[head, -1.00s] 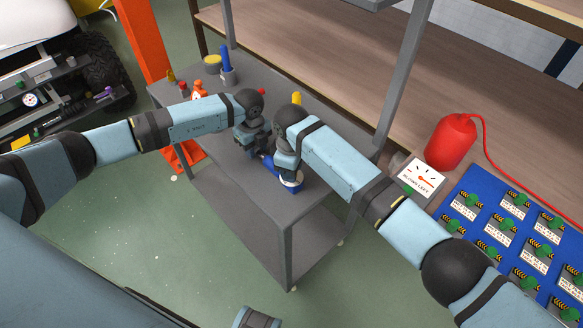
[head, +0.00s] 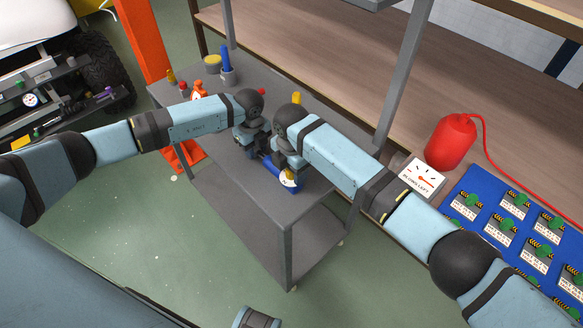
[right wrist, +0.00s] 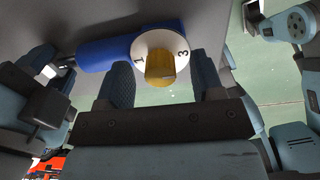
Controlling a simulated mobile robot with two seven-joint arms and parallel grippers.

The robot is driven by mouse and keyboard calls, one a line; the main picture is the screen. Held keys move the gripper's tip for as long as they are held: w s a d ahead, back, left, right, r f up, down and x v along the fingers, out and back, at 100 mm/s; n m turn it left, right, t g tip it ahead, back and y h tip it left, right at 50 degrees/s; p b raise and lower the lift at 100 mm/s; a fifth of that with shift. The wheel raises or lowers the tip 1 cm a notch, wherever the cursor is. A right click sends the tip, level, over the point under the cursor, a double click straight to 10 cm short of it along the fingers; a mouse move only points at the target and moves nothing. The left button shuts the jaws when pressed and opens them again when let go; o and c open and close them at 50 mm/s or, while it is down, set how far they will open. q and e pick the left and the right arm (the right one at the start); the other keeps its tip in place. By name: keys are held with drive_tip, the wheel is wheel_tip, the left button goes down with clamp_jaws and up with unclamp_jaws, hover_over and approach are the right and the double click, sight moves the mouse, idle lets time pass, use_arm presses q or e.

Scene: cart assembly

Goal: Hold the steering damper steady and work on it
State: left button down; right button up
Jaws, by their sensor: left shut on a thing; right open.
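The steering damper is a blue cylinder (head: 268,164) with a white end dial (head: 288,178) and a yellow knob. It is held over the grey cart top. In the right wrist view, the damper body (right wrist: 104,53) runs left from the dial (right wrist: 178,46), where "1" and "3" show beside the knob (right wrist: 160,69). My left gripper (head: 258,152) is shut on the damper's far end; its grip is partly hidden in the head view. My right gripper (right wrist: 163,78) is open, its fingers apart on either side of the knob; I cannot tell whether they touch.
The grey cart (head: 262,218) carries a blue bottle-like item in a cup (head: 227,70), an orange bottle (head: 199,88) and a yellow-topped tin (head: 213,63) at its back. A workbench with a red canister (head: 450,142) and dial card (head: 424,174) stands right.

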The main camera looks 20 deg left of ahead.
wheel_tip(320, 180, up, 12)
idle(0.5)
use_arm(q)
drive_tip(key=c, duration=0.7)
unclamp_jaws()
